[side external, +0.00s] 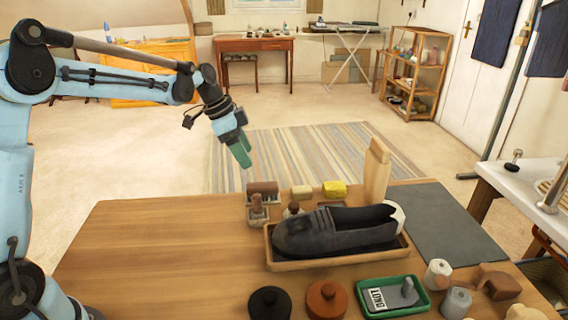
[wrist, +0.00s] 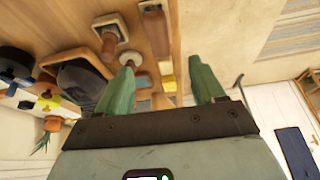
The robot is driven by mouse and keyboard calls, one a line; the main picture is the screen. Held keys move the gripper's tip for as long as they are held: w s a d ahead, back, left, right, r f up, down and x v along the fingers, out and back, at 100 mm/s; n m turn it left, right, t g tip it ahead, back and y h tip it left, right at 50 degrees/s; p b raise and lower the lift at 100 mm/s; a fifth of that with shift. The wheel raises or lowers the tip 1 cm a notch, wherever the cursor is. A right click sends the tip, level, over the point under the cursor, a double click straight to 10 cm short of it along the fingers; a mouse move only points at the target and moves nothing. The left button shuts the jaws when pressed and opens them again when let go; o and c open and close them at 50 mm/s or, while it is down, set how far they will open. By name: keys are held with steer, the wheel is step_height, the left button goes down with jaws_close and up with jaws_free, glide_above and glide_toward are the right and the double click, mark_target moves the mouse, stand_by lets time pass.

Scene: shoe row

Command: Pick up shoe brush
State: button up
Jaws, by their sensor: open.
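A brown block-shaped brush (side external: 262,187) lies at the back edge of the wooden table, left of a beige block. A long brown block that looks like this brush (wrist: 154,27) shows at the top of the wrist view. A smaller upright-handled brush (side external: 257,205) stands just in front of it, and a round-based one (side external: 293,209) stands to its right. Which of these is the shoe brush is not certain. My gripper (side external: 243,158) is open and empty, with green fingers, above and behind the brushes. In the wrist view, my gripper (wrist: 161,66) has nothing between its fingertips.
A dark shoe (side external: 335,230) lies in a wooden tray (side external: 340,263) in front of the brushes. A yellow block (side external: 334,189) and a tall wooden piece (side external: 376,170) stand to the right. Round tins and a green tray (side external: 424,303) are near the front. The table's left side is clear.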

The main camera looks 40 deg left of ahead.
mark_target(263, 184)
steer(key=x, duration=1.2)
steer(key=shift+s+a, duration=0.1)
steer(key=shift+s, duration=0.1)
steer(key=c, duration=1.2)
steer(key=shift+o, duration=0.2)
steer(key=shift+r, duration=0.55)
step_height(263, 184, up, 3)
steer(key=shift+f, duration=0.15)
steer(key=s+d+r, duration=0.5)
steer(key=d+r, duration=0.2)
steer(key=d, duration=0.3)
steer(key=shift+d, duration=0.25)
